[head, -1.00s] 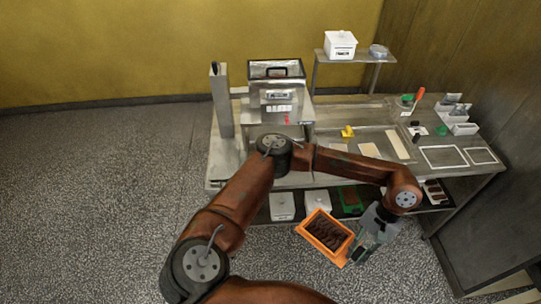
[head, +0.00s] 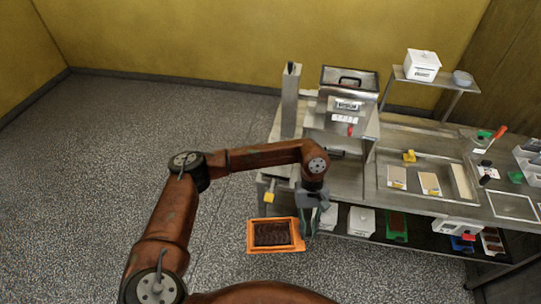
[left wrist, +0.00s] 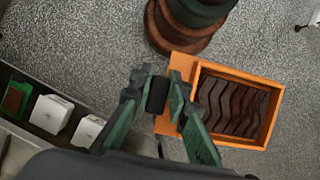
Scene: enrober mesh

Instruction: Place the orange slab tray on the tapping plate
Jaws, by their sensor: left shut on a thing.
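The orange slab tray (head: 254,246) holds dark brown, wavy slabs. My left gripper (head: 306,228) is shut on the tray's right edge and holds it in the air in front of the bench. In the left wrist view the tray (left wrist: 273,115) extends from the green fingers of my gripper (left wrist: 165,98), which clamp its flange by a dark grip. The tray looks about level. I cannot tell for sure which surface is the tapping plate. My right gripper is not in view.
The steel bench (head: 350,182) carries a lidded machine (head: 346,95). White boxes (head: 361,221) and a green tray (head: 397,228) stand on the lower shelf. A tall post (head: 290,100) rises at the bench's left. The floor left of the bench is clear.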

